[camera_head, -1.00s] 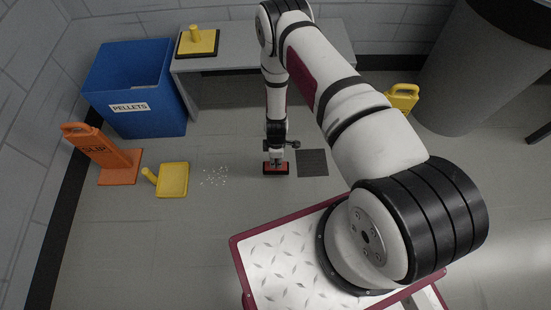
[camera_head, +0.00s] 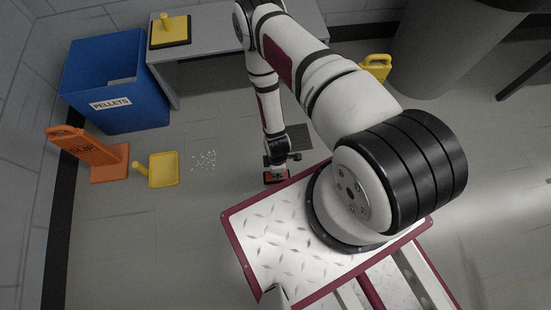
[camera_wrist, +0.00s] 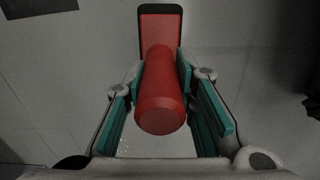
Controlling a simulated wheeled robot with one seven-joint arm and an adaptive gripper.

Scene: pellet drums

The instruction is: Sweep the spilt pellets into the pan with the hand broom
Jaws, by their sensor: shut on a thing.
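The hand broom has a red head with a dark edge (camera_head: 277,177), low at the floor beside my base. In the wrist view its red handle (camera_wrist: 162,95) lies between the two teal-padded fingers. My gripper (camera_wrist: 160,85) is shut on this handle. The spilt pellets (camera_head: 204,160) are a patch of small white bits on the floor, left of the broom. A few white specks show low in the wrist view. The yellow pan (camera_head: 164,169) with its handle lies flat just left of the pellets. The pan is empty as far as I can see.
An orange slip sign (camera_head: 108,160) stands left of the pan. A blue pellets bin (camera_head: 118,85) is behind it. A grey table (camera_head: 225,62) bears a yellow-handled block (camera_head: 170,32). A dark floor grate (camera_head: 300,137) lies behind the broom. The floor between broom and pellets is clear.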

